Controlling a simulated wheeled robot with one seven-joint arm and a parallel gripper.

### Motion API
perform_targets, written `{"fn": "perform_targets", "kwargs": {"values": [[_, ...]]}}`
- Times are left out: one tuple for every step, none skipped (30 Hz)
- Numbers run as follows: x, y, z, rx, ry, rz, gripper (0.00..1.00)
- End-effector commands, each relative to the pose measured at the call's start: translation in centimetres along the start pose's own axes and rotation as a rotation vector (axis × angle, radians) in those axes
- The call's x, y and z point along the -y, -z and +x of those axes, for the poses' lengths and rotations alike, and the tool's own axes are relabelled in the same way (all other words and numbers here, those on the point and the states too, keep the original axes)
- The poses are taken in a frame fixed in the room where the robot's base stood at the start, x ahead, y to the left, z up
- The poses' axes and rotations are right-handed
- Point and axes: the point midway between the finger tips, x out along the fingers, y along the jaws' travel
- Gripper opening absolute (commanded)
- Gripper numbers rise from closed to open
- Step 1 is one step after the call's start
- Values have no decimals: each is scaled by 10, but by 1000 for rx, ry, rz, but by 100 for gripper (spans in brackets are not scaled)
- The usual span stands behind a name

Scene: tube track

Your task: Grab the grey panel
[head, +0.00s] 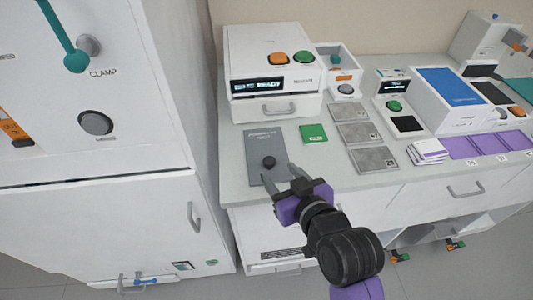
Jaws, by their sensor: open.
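The grey panel (262,143) lies flat on the white counter, left of the small green card. It has printed text near its top and a round black knob (268,161) near its middle. My gripper (279,167) is open, reaching from the front right over the panel's lower right part. Its fingertips are close to the knob; I cannot tell whether they touch it or how high they are. The fingers and purple gripper body hide part of the panel's right and lower edge.
A white machine (275,75) with a lit display stands behind the panel. A green card (314,133) and several grey textured plates (362,133) lie to the right. A tall white cabinet (100,230) stands at left. The counter's front edge is just before the panel.

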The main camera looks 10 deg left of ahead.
Motion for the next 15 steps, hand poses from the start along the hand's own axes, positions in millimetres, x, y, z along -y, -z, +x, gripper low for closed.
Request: {"fn": "perform_targets", "kwargs": {"values": [[0, 2, 5, -1, 0, -1, 54], [0, 2, 8, -1, 0, -1, 54], [1, 2, 13, 0, 0, -1, 54], [1, 1, 18, 1, 0, -1, 54], [1, 2, 22, -1, 0, -1, 54], [2, 2, 28, 0, 0, -1, 54], [2, 1, 32, 0, 0, -1, 54], [2, 1, 36, -1, 0, -1, 54], [2, 1, 41, -1, 0, 0, 54], [2, 1, 44, -1, 0, 0, 54], [2, 1, 46, -2, 0, 1, 54], [2, 0, 48, -2, 0, 1, 54], [2, 0, 50, -2, 0, 1, 54], [2, 0, 50, -2, 0, 1, 54], [2, 0, 51, -2, -1, 1, 54]]}}
